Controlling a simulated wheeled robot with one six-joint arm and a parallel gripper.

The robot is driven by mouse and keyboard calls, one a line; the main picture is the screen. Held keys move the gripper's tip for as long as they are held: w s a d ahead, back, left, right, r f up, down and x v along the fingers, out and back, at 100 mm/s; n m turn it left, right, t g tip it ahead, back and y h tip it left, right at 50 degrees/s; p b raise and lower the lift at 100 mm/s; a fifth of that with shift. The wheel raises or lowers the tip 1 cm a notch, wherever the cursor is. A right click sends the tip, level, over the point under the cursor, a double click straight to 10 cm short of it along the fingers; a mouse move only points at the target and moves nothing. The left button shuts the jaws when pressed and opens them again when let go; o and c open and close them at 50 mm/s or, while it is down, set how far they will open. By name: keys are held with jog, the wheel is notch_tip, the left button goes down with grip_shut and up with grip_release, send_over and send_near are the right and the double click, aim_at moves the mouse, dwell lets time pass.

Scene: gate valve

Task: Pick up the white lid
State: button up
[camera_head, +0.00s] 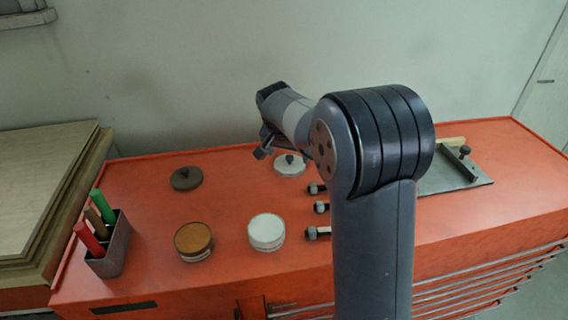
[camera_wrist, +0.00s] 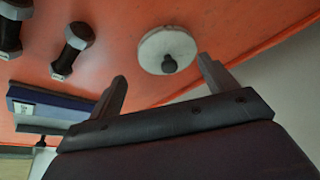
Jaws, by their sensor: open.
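The white lid (camera_head: 290,165) is a round disc with a dark knob on top. It lies flat on the orange cabinet top (camera_head: 130,240) toward the back, left of my arm in the head view. In the wrist view the white lid (camera_wrist: 167,50) lies beyond my fingertips, between their lines but closer to the right finger. My gripper (camera_wrist: 162,72) is open and empty, with its two fingers wide apart. In the head view my gripper (camera_head: 263,146) shows small above and left of the lid, apart from it as far as I can tell.
A dark brown lid (camera_head: 186,178), a jar with brown contents (camera_head: 193,241) and a white-filled jar (camera_head: 266,232) stand left of my arm. A holder (camera_head: 110,250) with coloured sticks is at the left. Several bolts (camera_wrist: 74,47) lie nearby. A wall stands behind.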

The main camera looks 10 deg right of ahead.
aim_at(288, 166)
jog(key=shift+o, duration=0.8)
jog(key=shift+w+a+f, duration=0.1)
jog(key=shift+a+f, duration=0.2)
jog(key=shift+o, duration=0.6)
jog(key=shift+f, duration=0.25)
jog(key=shift+o, duration=0.7)
jog(key=p+x, duration=0.1)
jog(key=x, duration=0.3)
jog(key=shift+w+f+p, duration=0.3)
jog(key=shift+f, duration=0.05)
jog(key=shift+c, duration=0.2)
jog(key=c, duration=0.8)
